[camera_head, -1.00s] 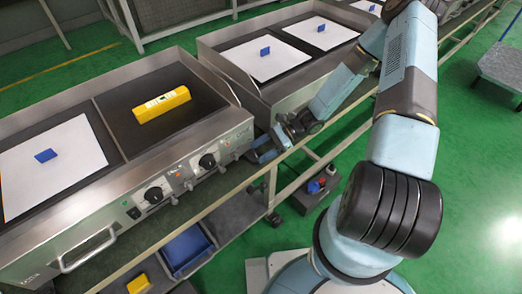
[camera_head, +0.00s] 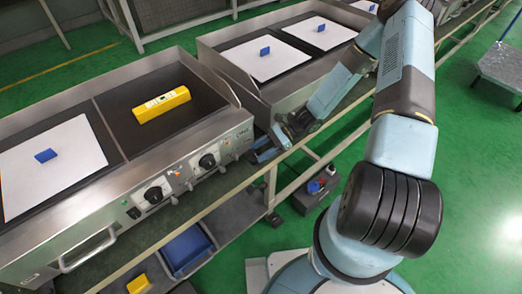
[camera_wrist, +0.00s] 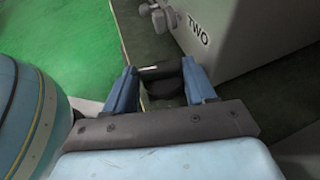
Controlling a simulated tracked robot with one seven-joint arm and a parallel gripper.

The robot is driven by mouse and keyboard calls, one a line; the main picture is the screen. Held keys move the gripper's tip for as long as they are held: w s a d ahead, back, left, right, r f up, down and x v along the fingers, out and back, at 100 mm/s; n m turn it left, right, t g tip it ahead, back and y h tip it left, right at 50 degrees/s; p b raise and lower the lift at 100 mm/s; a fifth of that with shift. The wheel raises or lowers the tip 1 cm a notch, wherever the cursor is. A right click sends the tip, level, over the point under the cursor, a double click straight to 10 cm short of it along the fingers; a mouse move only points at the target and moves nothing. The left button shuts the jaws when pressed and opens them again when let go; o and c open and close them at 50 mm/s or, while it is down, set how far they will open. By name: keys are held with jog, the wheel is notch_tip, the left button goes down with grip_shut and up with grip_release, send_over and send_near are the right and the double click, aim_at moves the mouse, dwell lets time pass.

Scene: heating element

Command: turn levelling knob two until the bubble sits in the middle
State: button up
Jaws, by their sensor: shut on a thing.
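A yellow spirit level (camera_head: 162,105) lies on the dark right-hand plate of the near appliance in the head view. Its bubble is too small to make out. My gripper (camera_head: 266,148) is low beside the right front corner of that appliance. In the wrist view my gripper (camera_wrist: 162,78) is shut on a dark round knob (camera_wrist: 166,92) between its two blue fingers. The word TWO is on the grey appliance wall (camera_wrist: 225,40) just above the knob. The knob is partly hidden by the fingers and is not clear in the head view.
The near appliance (camera_head: 205,185) has control knobs along its front. A second appliance (camera_head: 290,92) stands close behind my gripper, leaving a narrow gap. A blue bin (camera_head: 186,250) and a yellow object (camera_head: 139,284) sit below. The green floor at right is largely open.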

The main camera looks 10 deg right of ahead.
jog(key=shift+w+n+g, duration=0.1)
jog(key=shift+n+g, duration=0.2)
jog(key=o, duration=0.8)
jog(key=shift+c, duration=0.2)
jog(key=shift+d, duration=0.1)
jog(key=v, duration=1.3)
jog(key=shift+w+d+r, duration=0.2)
jog(key=shift+r, duration=0.1)
